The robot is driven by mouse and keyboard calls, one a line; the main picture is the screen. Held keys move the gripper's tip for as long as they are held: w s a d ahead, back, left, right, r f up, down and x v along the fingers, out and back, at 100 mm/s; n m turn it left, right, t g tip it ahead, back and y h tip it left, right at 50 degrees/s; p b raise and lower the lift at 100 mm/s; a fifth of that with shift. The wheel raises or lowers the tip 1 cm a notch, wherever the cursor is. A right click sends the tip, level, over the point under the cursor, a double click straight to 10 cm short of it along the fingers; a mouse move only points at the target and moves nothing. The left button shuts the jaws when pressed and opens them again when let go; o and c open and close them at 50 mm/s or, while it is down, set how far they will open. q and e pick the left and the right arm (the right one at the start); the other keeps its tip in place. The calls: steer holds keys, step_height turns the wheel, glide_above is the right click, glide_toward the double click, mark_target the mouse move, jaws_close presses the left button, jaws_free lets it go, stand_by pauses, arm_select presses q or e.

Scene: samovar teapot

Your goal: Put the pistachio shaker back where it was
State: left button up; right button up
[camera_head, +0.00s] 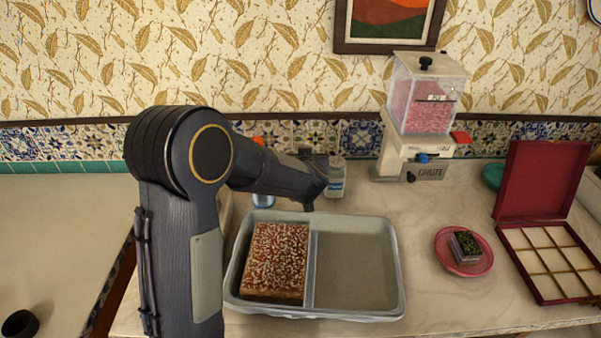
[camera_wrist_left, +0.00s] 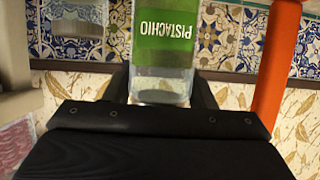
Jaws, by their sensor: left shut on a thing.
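The pistachio shaker (camera_wrist_left: 165,45) is a clear container with a green label reading PISTACHIO, upside down in the left wrist view. My left gripper (camera_wrist_left: 160,88) is shut on it, with a dark finger on each side. In the head view my left gripper (camera_head: 314,172) is at the back of the counter, behind the tray. There it hides the shaker, so I cannot tell whether the shaker touches the counter. My right gripper is not in view.
A clear jar (camera_head: 337,180) stands just right of my gripper; an orange-topped bottle (camera_head: 263,200) is on the left, partly behind my arm. A tray (camera_head: 396,300) holds a sprinkled slab. The chute dispenser (camera_head: 420,150), a pink plate (camera_head: 445,262) and an open box (camera_head: 545,170) are further right.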

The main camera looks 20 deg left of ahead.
arm_select(q)
steer(key=shift+w+a+f, duration=0.35)
steer(key=shift+w+f, duration=0.1)
steer(key=shift+f, duration=0.2)
steer(key=shift+w+a+f, duration=0.35)
steer(key=shift+w+f, duration=0.05)
steer(key=shift+f, duration=0.2)
steer(key=f, duration=0.2)
steer(key=f+b, duration=0.1)
steer(key=shift+w+a+f, duration=0.15)
steer(key=shift+w+a, duration=0.1)
steer(key=shift+w, duration=0.05)
steer(key=shift+f, duration=0.25)
steer(key=shift+f, duration=0.1)
steer(key=o, duration=1.1)
steer(key=shift+f, duration=0.1)
